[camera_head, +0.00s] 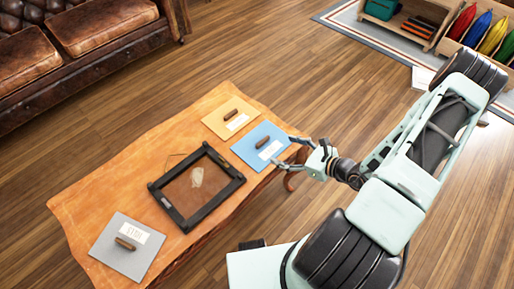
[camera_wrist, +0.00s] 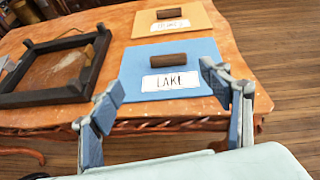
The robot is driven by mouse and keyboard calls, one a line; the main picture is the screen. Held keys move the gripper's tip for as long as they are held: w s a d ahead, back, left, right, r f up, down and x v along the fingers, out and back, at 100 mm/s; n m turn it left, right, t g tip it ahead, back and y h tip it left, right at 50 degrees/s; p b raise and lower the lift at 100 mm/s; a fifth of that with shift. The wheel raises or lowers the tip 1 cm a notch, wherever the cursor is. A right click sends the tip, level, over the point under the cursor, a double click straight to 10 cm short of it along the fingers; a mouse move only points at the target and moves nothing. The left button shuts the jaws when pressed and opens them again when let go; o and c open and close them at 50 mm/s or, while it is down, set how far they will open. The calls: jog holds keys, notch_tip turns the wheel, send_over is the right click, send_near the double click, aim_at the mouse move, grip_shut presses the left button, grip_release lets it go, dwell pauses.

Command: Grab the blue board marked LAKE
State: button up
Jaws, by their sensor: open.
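The blue board (camera_head: 260,147) lies flat on the wooden table, with a brown handle (camera_head: 262,142) and a white label. In the wrist view the blue board (camera_wrist: 205,90) is ahead, and its label (camera_wrist: 171,82) reads LAKE. My gripper (camera_head: 304,156) is at the table's right edge, just right of the board. In the wrist view my gripper (camera_wrist: 165,85) is open and empty, its fingers spread to either side of the label. I cannot tell its exact height above the board.
A yellow board (camera_head: 230,117) lies just behind the blue one. A dark frame (camera_head: 196,187) and a grey board (camera_head: 127,246) lie further left on the table (camera_head: 85,205). A leather sofa (camera_head: 100,28) stands at back left; shelves (camera_head: 400,22) stand at back right.

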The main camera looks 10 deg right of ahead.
aim_at(263, 141)
jog(key=shift+w+f+m+t+h, duration=0.15)
jog(key=shift+w+f+m, duration=0.05)
jog(key=shift+f+m, duration=0.25)
jog(key=shift+w+f+m+t+h, duration=0.15)
jog(key=shift+w+f+m, duration=0.05)
jog(key=shift+f+m, duration=0.25)
jog(key=b+x, duration=0.2)
jog(key=x, duration=0.8)
jog(key=shift+w+a+r+b, duration=0.15)
jog(key=shift+w+b, duration=0.1)
jog(key=shift+b, duration=0.15)
jog(key=c, duration=1.4)
jog(key=shift+o, duration=0.2)
jog(key=shift+r, duration=0.2)
